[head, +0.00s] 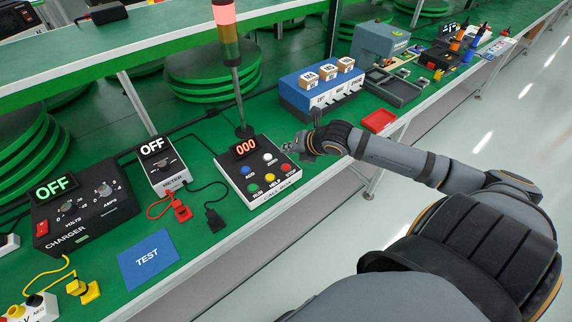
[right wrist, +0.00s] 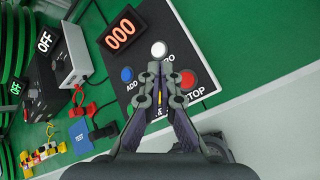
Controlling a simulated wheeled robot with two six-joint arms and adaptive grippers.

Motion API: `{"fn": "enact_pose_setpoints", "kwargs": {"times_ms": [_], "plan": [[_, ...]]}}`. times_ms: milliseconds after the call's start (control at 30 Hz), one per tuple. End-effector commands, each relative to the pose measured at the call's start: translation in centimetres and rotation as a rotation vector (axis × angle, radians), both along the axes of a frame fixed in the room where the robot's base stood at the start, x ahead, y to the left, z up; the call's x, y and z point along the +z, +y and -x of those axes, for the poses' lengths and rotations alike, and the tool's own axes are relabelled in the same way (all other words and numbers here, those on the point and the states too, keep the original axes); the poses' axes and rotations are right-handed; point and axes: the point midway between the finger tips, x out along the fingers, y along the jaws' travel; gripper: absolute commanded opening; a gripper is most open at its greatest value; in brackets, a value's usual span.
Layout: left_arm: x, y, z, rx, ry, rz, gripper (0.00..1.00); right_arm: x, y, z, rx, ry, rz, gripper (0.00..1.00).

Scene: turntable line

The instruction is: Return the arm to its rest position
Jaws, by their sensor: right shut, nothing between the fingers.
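My right gripper (head: 296,146) is shut and empty. In the head view it is just right of the button box (head: 258,182), near its upper right corner. The box has a red "000" display (head: 245,147) and blue, white, green, yellow and red buttons. In the right wrist view the shut fingers (right wrist: 154,80) overlap the box's buttons, and a white button (right wrist: 159,49) shows just past the tips. I cannot tell whether the fingers touch the box. My left gripper is not in view.
The green bench (head: 215,240) holds a charger (head: 78,217) and a meter (head: 164,165), both reading OFF, and a blue TEST mat (head: 148,259). A signal tower (head: 229,50) is lit red at the top. A red tray (head: 379,121) lies near my right forearm. Open floor (head: 490,110) lies right.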

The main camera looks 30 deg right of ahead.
Motion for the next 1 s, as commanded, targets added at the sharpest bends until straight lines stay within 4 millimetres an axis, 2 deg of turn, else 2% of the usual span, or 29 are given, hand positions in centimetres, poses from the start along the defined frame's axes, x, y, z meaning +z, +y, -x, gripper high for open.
{"fn": "enact_pose_setpoints", "kwargs": {"times_ms": [667,767,900,1000], "plan": [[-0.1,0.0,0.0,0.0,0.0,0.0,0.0,-0.5,0.3,0.3,-0.025,0.012,-0.026,0.0],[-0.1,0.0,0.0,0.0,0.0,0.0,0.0,-2.5,1.6,2.1,-0.168,0.072,-0.155,0.0],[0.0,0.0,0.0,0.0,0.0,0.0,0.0,-6.3,4.6,6.7,-0.619,0.214,-0.486,0.0],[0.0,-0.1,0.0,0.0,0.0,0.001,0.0,-7.8,5.9,9.8,-0.958,0.279,-0.688,0.0]]}}
